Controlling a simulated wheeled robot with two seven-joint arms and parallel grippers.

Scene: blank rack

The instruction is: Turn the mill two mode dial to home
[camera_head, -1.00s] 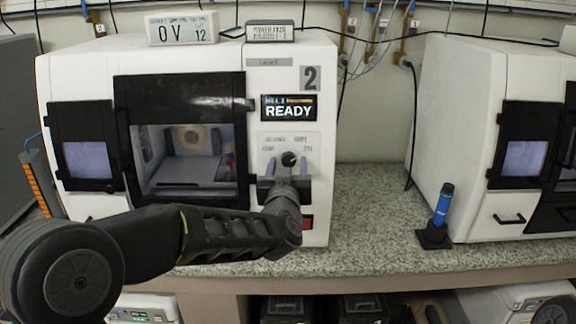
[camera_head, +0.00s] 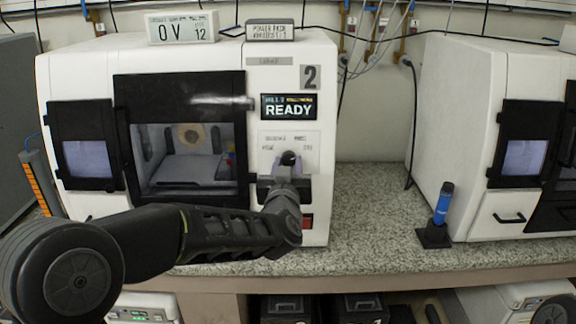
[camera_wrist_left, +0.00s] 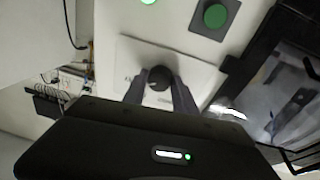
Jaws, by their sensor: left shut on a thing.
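Mill two (camera_head: 90,82) is the white machine marked with a 2, and its small display (camera_head: 289,107) reads READY. Its black round mode dial (camera_head: 289,158) sits on a pale labelled plate (camera_head: 306,142) below the display. The labels are too small to read surely. My left gripper (camera_head: 290,166) is at the dial, its two fingers shut on it from either side. In the left wrist view the dial (camera_wrist_left: 160,77) shows between the fingertips (camera_wrist_left: 160,82). The way the dial points is hidden. My right gripper is not in view.
A red button (camera_head: 307,222) sits below my left gripper. In the left wrist view a green button (camera_wrist_left: 215,16) is near the plate. A second white machine (camera_head: 455,120) and a blue tool in a black stand (camera_head: 442,210) are at the right. The counter (camera_head: 370,200) between is clear.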

